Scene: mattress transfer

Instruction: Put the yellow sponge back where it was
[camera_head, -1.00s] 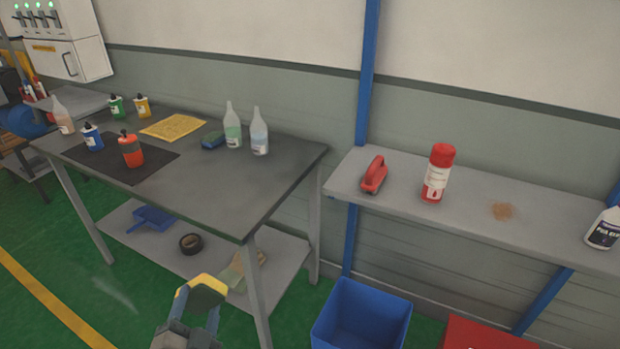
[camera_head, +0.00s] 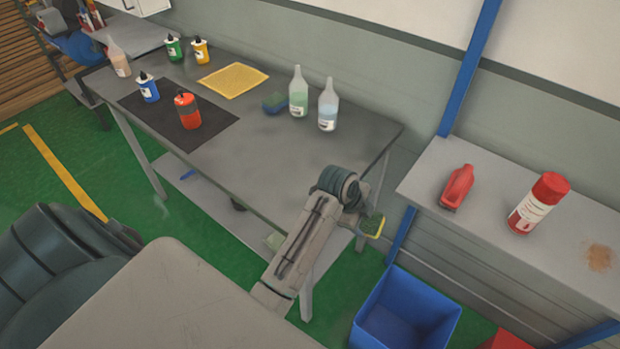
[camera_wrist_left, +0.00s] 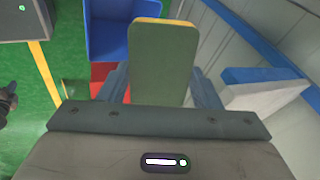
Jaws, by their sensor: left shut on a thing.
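The yellow sponge with a green face (camera_head: 373,225) shows small in the head view, just off the right end of the grey table. My left gripper (camera_head: 363,217) is shut on it, largely hidden behind my arm. In the left wrist view the sponge (camera_wrist_left: 163,62) stands out ahead between the fingers of my left gripper (camera_wrist_left: 160,88), with its broad green face showing. A blue and green sponge (camera_head: 275,103) lies on the table near the bottles. My right gripper is not in view.
The grey table (camera_head: 330,150) holds several bottles and a yellow cloth (camera_head: 233,80). A blue bin (camera_head: 405,305) stands below, between table and shelf.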

